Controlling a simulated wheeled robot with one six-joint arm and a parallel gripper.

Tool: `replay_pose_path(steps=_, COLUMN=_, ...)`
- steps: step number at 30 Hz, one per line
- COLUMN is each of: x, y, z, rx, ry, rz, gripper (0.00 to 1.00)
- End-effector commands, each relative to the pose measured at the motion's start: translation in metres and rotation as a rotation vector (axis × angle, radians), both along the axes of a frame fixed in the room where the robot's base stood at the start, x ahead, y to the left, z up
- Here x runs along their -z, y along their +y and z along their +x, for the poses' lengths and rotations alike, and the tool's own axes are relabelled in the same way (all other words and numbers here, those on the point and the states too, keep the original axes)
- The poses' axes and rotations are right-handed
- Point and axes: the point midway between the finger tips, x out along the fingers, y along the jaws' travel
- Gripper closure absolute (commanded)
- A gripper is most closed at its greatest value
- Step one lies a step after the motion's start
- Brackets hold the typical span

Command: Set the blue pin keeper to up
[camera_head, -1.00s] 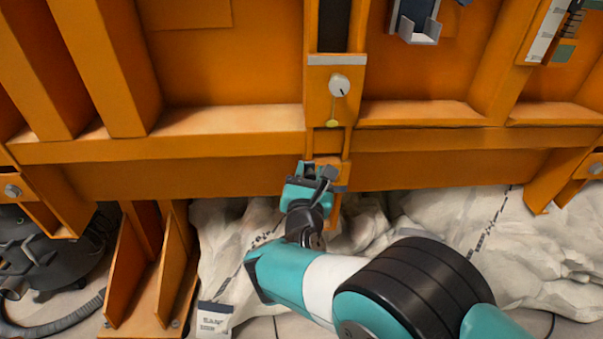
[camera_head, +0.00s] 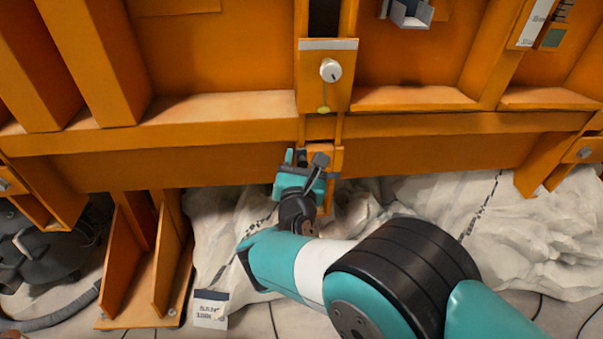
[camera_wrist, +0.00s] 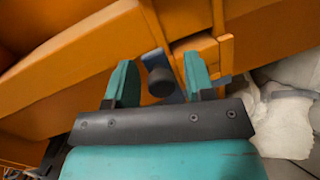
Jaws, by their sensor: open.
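The blue pin keeper (camera_wrist: 176,94) is a blue-grey plate with a dark round knob (camera_wrist: 160,82) on the orange frame. In the wrist view the knob sits between the two teal fingers of my gripper (camera_wrist: 158,70), with a gap on each side. The gripper is open and holds nothing. In the head view my gripper (camera_head: 304,163) is at the lower orange beam, below the white round knob. It hides most of the keeper there, and I cannot tell the keeper's setting.
A white round knob (camera_head: 330,70) with a yellow-tipped pointer is on the orange plate above. A grey bracket (camera_head: 410,14) is at the upper right. White sacks (camera_head: 510,230) lie below the beam. An orange upright foot (camera_head: 150,260) stands at lower left.

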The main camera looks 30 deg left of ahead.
Motion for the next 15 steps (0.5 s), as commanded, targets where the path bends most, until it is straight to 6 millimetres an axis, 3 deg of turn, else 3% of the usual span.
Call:
replay_pose_path(steps=9, x=0.021, y=-0.022, z=-0.057, rx=-0.005, ry=0.000, rz=-0.003, gripper=0.51)
replay_pose_path(steps=15, x=0.030, y=-0.032, z=-0.079, rx=-0.002, ry=-0.002, rz=0.006, gripper=0.51)
